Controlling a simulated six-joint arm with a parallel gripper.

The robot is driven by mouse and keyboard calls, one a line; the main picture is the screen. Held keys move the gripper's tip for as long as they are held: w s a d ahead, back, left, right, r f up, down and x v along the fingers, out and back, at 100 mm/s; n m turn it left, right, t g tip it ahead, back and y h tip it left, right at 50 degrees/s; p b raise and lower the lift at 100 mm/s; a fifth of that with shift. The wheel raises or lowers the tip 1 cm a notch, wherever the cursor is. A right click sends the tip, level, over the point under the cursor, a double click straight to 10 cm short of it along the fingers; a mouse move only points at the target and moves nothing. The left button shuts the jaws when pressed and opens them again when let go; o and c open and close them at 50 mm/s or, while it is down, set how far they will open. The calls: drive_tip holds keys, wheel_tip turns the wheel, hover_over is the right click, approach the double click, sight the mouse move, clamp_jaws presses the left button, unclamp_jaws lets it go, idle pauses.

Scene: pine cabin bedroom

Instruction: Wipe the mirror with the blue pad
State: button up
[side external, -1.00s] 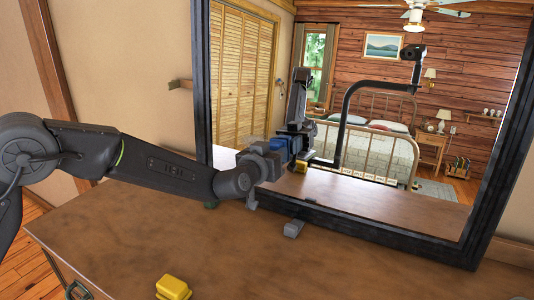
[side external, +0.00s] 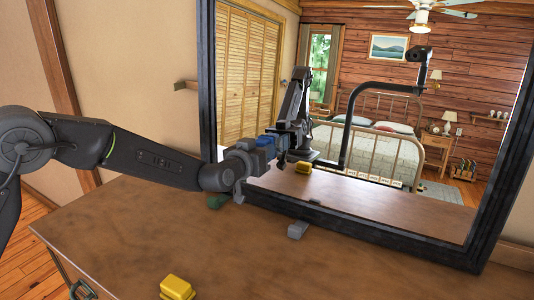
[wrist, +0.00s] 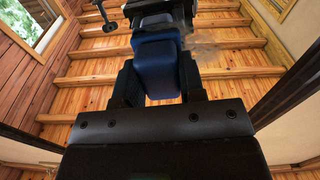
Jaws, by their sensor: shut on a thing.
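The mirror (side external: 400,205) stands on the wooden dresser top in a black frame and reflects the room. My gripper (side external: 258,150) is shut on the blue pad (side external: 266,141), at the lower left part of the glass. In the wrist view the blue pad (wrist: 160,85) sits between the fingers of my gripper (wrist: 160,92), with its reflection just above. The pad is at or very near the glass; I cannot tell whether it touches. A faint hazy patch (wrist: 207,50) shows on the mirror right of the pad.
A yellow block (side external: 177,287) lies on the dresser top (side external: 130,235) near the front. A grey block (side external: 298,229) and a green block (side external: 217,201) sit at the mirror's base. The dresser's middle is clear.

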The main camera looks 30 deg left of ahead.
sight(285, 148)
drive_tip(key=shift+a, duration=3.25)
drive_tip(key=shift+d+r, duration=0.2)
drive_tip(key=shift+d, duration=2.65)
drive_tip(key=shift+d+r, duration=0.2)
drive_tip(key=shift+d, duration=2.65)
drive_tip(key=shift+w, duration=0.1)
drive_tip(key=shift+w+a, duration=0.15)
drive_tip(key=shift+a, duration=2.15)
drive_tip(key=a, duration=0.6)
drive_tip(key=shift+s+a, duration=0.25)
drive_tip(key=shift+a, duration=0.15)
drive_tip(key=s, duration=0.6)
drive_tip(key=shift+r, duration=0.3)
